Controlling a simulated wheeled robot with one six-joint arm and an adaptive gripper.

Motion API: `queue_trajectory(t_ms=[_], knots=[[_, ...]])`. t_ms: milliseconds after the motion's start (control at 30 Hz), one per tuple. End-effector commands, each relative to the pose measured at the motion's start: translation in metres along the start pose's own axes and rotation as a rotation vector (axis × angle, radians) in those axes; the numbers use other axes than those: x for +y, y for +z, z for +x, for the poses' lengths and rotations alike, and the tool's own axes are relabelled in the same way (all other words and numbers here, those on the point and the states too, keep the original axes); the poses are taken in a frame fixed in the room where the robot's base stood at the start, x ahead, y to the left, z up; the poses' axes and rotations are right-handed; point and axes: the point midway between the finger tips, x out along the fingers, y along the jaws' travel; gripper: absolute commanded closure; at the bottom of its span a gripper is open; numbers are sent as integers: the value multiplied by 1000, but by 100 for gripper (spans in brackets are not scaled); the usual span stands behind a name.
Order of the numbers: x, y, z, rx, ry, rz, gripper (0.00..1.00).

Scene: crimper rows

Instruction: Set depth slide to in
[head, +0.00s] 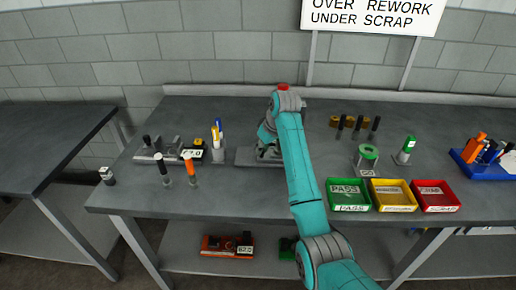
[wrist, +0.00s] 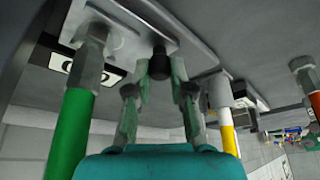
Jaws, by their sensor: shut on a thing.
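My gripper (wrist: 160,68) is shut on a black knob (wrist: 159,62) in the wrist view. The knob appears to belong to the depth slide, on a pale grey metal fixture (wrist: 198,55). The fingers sit on both sides of the knob and hide part of it. In the head view the grey fixture's base (head: 246,157) shows on the bench, with my gripper (head: 267,148) over it. My arm covers much of the fixture there. I cannot tell the slide's position. A white label (wrist: 60,64) beside the fixture is partly hidden.
A green-handled tool (wrist: 72,130) and a yellow-and-white one (wrist: 228,130) stand close on either side of my gripper.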

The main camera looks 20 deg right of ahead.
Motion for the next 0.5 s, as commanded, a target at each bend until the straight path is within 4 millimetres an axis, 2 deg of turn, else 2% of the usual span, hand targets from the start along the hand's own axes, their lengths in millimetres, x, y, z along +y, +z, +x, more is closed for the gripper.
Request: queue_trajectory(t_ms=[100,367,400,467,500], knots=[[8,7,-3,1,3,1,100],[10,8,-4,-2,4,2,100],[10,9,-4,-2,4,3,71],[10,9,-4,-2,3,3,56],[10,8,-4,-2,3,2,54]])
